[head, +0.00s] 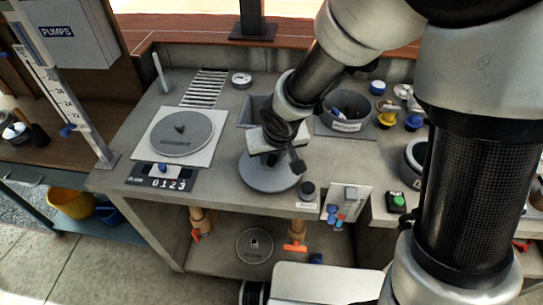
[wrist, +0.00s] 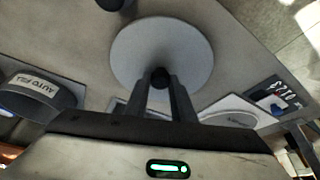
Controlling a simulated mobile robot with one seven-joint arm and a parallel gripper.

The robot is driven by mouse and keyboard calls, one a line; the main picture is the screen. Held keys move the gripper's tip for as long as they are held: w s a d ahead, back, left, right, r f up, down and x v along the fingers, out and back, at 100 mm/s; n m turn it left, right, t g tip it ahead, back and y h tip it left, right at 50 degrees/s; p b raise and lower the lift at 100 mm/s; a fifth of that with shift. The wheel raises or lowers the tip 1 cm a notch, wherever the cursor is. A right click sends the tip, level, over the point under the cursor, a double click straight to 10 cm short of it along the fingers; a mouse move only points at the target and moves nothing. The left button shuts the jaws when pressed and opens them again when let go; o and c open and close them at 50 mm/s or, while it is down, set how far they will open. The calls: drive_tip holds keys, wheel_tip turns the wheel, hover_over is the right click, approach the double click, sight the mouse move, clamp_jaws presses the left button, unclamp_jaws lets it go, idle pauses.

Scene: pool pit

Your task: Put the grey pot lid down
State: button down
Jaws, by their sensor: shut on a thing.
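The grey pot lid (head: 268,178) is a flat round disc near the front edge of the concrete counter, in the middle of the head view. My gripper (head: 285,143) is above it, shut on its knob. In the wrist view the lid (wrist: 160,45) lies beyond the fingers, and my gripper (wrist: 160,80) pinches the dark knob at its near side. The lid looks about level. I cannot tell whether its underside touches the counter (head: 220,180) or hangs just above it.
A similar grey disc (head: 182,133) sits on a white square plate (head: 155,152) at left, behind a number panel (head: 158,179). Behind the lid are a square recess (head: 246,112) and a round bin (head: 349,108). A black knob (head: 307,188) stands close at right.

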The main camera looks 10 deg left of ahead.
drive_tip(key=shift+f, duration=0.15)
drive_tip(key=c, duration=1.5)
unclamp_jaws()
drive_tip(key=shift+p+v, duration=3)
drive_tip(key=shift+v, duration=3.2)
